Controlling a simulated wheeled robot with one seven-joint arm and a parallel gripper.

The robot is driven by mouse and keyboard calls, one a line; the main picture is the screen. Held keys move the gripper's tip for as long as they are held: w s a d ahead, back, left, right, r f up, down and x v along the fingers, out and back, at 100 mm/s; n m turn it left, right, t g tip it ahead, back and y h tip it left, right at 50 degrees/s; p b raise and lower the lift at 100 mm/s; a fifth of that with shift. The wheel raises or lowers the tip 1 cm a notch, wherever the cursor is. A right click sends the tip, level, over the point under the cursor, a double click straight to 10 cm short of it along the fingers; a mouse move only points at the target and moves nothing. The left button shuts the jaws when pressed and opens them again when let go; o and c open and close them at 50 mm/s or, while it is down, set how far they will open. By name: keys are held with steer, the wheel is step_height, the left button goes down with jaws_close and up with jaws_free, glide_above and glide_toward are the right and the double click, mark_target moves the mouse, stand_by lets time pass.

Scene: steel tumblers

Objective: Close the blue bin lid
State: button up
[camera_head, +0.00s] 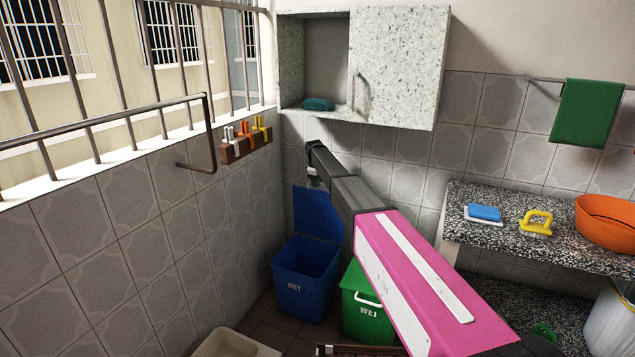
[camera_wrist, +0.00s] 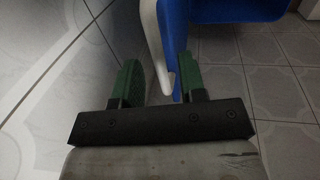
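The blue bin (camera_head: 303,282), marked DRY, stands on the floor by the left wall. Its blue lid (camera_head: 317,215) is open and stands upright behind the bin's mouth. My gripper (camera_head: 314,181) is at the top of the raised lid, at the end of my arm. In the wrist view my gripper (camera_wrist: 157,82) is open, with two green fingers apart. A white strip, apparently the lid's handle (camera_wrist: 158,50), reaches down between the fingers, nearer the right one. Whether a finger touches the handle I cannot tell.
A green bin (camera_head: 362,312) marked WET stands right of the blue bin, partly behind my pink and grey arm. A speckled wall cabinet (camera_head: 398,65) hangs above my gripper. A clothespin rack (camera_head: 245,143) and rail (camera_head: 208,135) are on the left wall. A granite counter (camera_head: 500,238) is at right.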

jaws_close()
steer(key=shift+s+a, duration=0.15)
steer(key=shift+s, duration=0.4)
steer(key=s+a+f+t+h, duration=0.1)
steer(key=s+a+f+t, duration=0.2)
steer(key=s, duration=0.4)
steer(key=s+a+f+t+h, duration=0.1)
steer(key=s+a+f+t, duration=0.1)
steer(key=s+f, duration=0.35)
steer(key=s+a+f+t+h, duration=0.1)
steer(key=s+a+f+t, duration=0.15)
steer(key=s, duration=0.65)
steer(key=s+a+f+t+h, duration=0.1)
steer(key=s+f+t, duration=0.3)
steer(key=f, duration=0.7)
steer(key=s+a+f+t+h, duration=0.1)
steer(key=s+f+t, duration=0.3)
steer(key=f, duration=0.8)
steer(key=shift+s+a+h, duration=0.2)
steer(key=shift+a+h, duration=0.1)
steer(key=shift+a, duration=0.4)
jaws_free()
steer(key=shift+r, duration=0.1)
